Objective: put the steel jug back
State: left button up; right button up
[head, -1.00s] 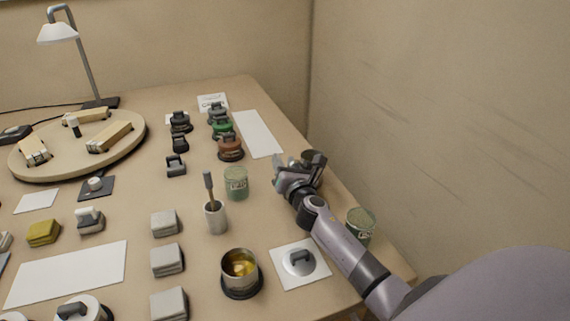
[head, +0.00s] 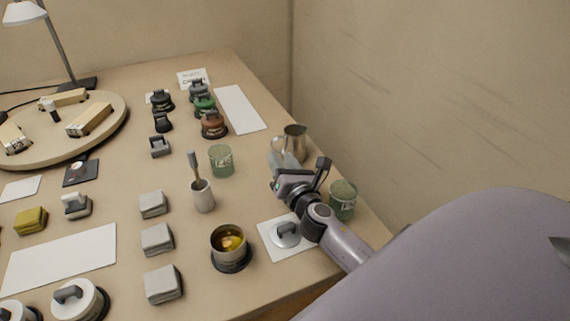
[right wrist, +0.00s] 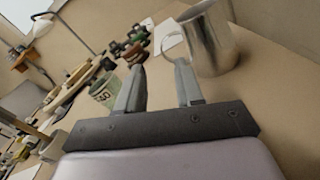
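The steel jug (head: 294,139) stands upright near the right edge of the bench, its handle towards the left. In the right wrist view the jug (right wrist: 213,42) is at the top right, with its looped handle just beyond the fingertips. My right gripper (head: 281,161) is just in front of the jug in the head view. In the right wrist view my right gripper (right wrist: 161,66) has its fingers apart with nothing between them. Whether a fingertip touches the handle, I cannot tell. My left gripper is not in view.
A green jar (head: 343,200) stands close to the right of my forearm. Another green jar (head: 221,161) stands left of the gripper. A white card (head: 240,109) lies bare behind. A pot of yellow liquid (head: 230,246) and a lid on a white sheet (head: 273,240) are in front.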

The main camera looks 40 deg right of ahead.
jog(key=shift+v, duration=0.9)
